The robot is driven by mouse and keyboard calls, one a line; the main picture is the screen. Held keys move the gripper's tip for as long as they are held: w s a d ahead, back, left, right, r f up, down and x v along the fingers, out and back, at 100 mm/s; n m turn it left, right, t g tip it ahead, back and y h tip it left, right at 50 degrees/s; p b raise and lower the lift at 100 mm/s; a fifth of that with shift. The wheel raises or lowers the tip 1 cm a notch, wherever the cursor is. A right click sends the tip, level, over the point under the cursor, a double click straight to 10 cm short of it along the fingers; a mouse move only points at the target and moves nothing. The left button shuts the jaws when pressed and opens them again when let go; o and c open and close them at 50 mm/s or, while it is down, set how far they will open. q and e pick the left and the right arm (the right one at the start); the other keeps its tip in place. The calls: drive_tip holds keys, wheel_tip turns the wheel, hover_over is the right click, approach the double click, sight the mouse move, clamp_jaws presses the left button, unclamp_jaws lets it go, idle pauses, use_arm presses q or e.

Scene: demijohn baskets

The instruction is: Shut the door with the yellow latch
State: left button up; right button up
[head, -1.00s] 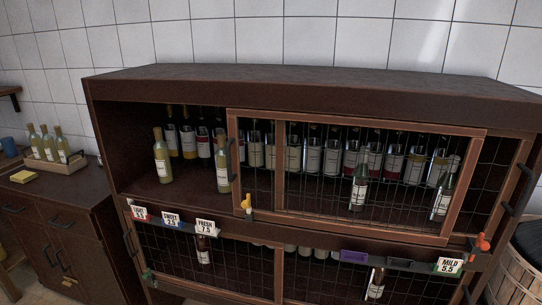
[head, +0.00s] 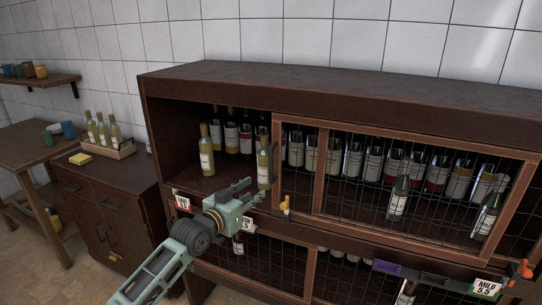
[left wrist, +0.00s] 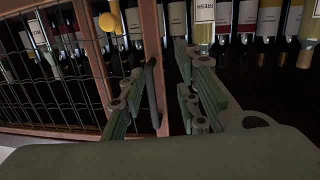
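The door (head: 319,170) is a wood-framed wire-mesh sliding door across the cabinet's upper level. The upper level is uncovered to its left. The yellow latch (head: 285,203) sits at its lower left corner; its round yellow knob (left wrist: 107,21) shows at the top of the left wrist view. My left gripper (head: 254,190) is in front of the door's left edge, its fingers open and empty. In the left wrist view, the door's dark upright handle (left wrist: 152,92) appears between the two open fingers (left wrist: 160,90); I cannot tell whether they touch it. My right gripper is not in view.
Pale bottles (head: 206,152) stand in the uncovered part, one (head: 264,163) close behind my left gripper. Price tags (head: 182,202) line the shelf edge. An orange latch (head: 520,269) is at the lower right. A side cabinet (head: 108,190) stands at left.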

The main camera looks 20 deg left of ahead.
use_arm(q)
wheel_tip(320, 180, up, 9)
drive_tip(key=d+t+h, duration=0.1)
drive_tip(key=d, duration=0.1)
drive_tip(key=p, duration=0.2)
hover_over(271, 181)
drive_tip(key=shift+w+a+f+m, duration=0.1)
drive_tip(key=shift+w+f+m, duration=0.2)
drive_tip(key=shift+w+m, duration=0.1)
clamp_jaws()
